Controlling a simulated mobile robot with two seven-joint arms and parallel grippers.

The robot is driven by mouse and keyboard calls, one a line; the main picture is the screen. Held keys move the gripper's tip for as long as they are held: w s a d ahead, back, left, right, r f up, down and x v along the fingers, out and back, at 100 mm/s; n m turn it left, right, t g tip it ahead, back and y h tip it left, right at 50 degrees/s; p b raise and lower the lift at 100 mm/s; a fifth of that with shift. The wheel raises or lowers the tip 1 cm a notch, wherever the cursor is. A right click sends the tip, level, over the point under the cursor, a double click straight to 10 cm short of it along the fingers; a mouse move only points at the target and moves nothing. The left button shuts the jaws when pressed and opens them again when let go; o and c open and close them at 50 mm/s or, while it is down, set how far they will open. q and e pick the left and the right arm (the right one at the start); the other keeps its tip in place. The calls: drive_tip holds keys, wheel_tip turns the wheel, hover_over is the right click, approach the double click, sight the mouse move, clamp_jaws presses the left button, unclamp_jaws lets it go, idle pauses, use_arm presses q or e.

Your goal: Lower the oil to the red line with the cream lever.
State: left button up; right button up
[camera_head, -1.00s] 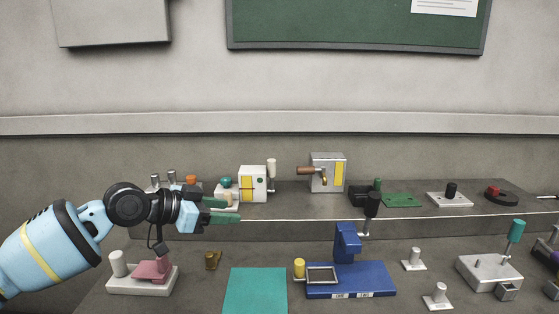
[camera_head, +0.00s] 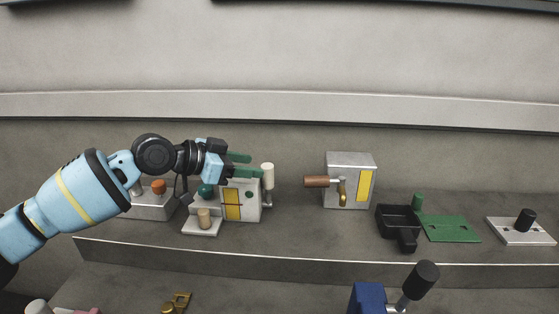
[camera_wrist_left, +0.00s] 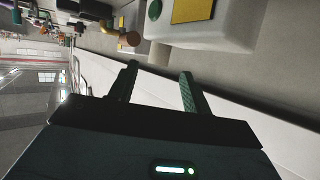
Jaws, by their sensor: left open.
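The cream box (camera_head: 251,209) with a yellow window stands on the raised shelf, left of centre. Its cream lever (camera_head: 267,175) stands upright at the box's right side. My left gripper (camera_head: 252,165) is open, its green fingers pointing right, above the box and close to the lever. I cannot tell whether a finger touches it. In the left wrist view the open fingers (camera_wrist_left: 159,76) show with nothing visible between them; the cream box (camera_wrist_left: 225,30) with its yellow window is at the top. The red line is too small to make out. My right gripper is not in view.
A grey box (camera_head: 350,163) with a brown handle and yellow window stands to the right. Beyond it are a black tray (camera_head: 398,218), a green plate (camera_head: 450,229) and a white switch base (camera_head: 522,237).

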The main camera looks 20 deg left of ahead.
sight(268, 186)
use_arm(q)
drive_tip(key=shift+s+r, duration=0.1)
drive_tip(key=shift+s, duration=0.05)
drive_tip(key=shift+d, duration=0.2)
drive_tip(key=x, duration=0.7)
drive_tip(key=shift+w+d, duration=0.1)
drive_tip(key=shift+w, duration=0.15)
drive_tip(key=shift+c, duration=0.2)
clamp_jaws()
